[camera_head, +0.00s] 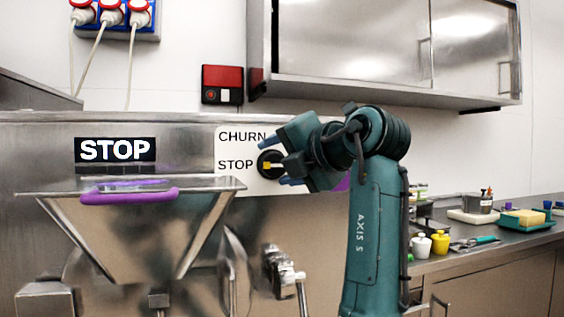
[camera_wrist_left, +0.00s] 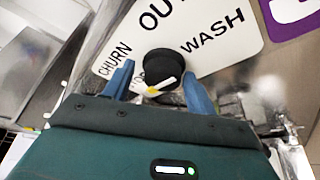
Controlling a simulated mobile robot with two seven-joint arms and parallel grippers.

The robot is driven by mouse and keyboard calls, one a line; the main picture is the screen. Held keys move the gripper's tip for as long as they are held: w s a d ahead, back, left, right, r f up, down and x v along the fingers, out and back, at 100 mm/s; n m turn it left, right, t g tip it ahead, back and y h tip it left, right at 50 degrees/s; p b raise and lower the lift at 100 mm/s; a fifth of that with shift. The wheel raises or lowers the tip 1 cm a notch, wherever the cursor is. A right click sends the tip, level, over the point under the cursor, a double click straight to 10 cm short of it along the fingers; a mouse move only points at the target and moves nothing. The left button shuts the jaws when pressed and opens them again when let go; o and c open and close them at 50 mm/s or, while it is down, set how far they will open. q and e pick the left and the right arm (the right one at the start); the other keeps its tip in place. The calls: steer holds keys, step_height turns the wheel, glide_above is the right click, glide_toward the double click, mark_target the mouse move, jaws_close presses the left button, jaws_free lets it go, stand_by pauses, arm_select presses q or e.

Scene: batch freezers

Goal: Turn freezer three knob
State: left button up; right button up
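The black round knob (camera_head: 268,158) sits on a white label plate on the steel freezer front, beside the word STOP. Its pale and yellow pointer is on the STOP side. The knob also shows in the left wrist view (camera_wrist_left: 168,64), with CHURN, OUT and WASH printed around it and STOP partly hidden. My left gripper (camera_head: 287,155) is at the knob from the right. In the left wrist view my left gripper (camera_wrist_left: 158,75) is open, its blue fingers on either side of the knob with gaps visible. Contact cannot be told. My right gripper is out of view.
A steel hopper with a purple handle (camera_head: 130,195) juts out left of the plate, below a STOP display (camera_head: 115,150). A metal tap (camera_head: 280,265) is below the knob. A wall cabinet (camera_head: 390,45) hangs above. A counter at right holds jars and a tray.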

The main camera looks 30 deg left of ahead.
arm_select(q)
steer(key=shift+o, duration=0.5)
steer(key=shift+w+a+f, duration=0.1)
steer(key=shift+f, duration=0.05)
steer(key=v, duration=1.3)
